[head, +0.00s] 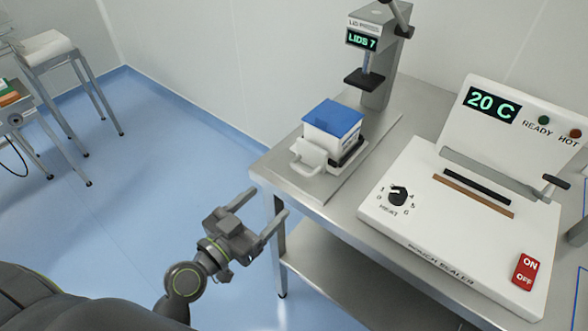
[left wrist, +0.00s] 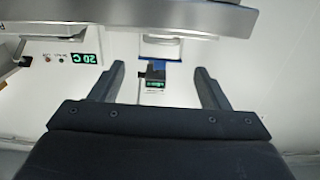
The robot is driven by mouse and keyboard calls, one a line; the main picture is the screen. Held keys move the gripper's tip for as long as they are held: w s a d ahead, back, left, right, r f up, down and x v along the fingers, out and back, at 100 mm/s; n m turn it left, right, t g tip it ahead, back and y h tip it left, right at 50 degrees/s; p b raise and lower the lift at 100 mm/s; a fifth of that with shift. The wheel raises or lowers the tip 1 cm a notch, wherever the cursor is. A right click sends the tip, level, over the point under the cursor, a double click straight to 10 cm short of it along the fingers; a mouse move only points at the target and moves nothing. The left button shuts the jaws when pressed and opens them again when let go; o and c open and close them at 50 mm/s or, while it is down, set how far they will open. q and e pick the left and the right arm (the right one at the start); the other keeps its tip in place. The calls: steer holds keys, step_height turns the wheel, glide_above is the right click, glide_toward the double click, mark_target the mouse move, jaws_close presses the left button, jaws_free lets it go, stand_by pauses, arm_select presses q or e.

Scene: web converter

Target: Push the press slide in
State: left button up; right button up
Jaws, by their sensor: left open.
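The press slide (head: 310,160) is a white plate with a loop handle at its front, on the steel table under the lid press (head: 376,55). A white tub with a blue lid (head: 333,118) sits on it. The slide stands out in front of the press plunger (head: 364,79). My left gripper (head: 267,204) is open and empty, off the front edge of the table, below and left of the handle and apart from it. In the left wrist view, which looks upside down, the handle (left wrist: 175,39) shows above and between the open fingers (left wrist: 160,76). My right gripper is not in view.
A white pouch sealer (head: 450,245) with a dial, a lever and a red switch fills the table to the right. The steel table (head: 290,183) has an exposed front corner close to my left gripper. Open blue floor (head: 130,180) lies to the left, with other stands farther back.

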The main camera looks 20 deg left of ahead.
mark_target(300, 172)
arm_select(q)
steer(key=p+x, duration=0.2)
steer(key=x, duration=0.7)
steer(key=shift+w+p, duration=0.15)
steer(key=shift+p, duration=0.25)
steer(key=shift+w+d, duration=0.25)
steer(key=shift+w, duration=0.3)
steer(key=shift+c, duration=0.4)
steer(key=shift+a+f, duration=0.1)
steer(key=c, duration=1)
steer(key=shift+b+x, duration=0.3)
steer(key=shift+x, duration=1.95)
steer(key=shift+c, duration=0.3)
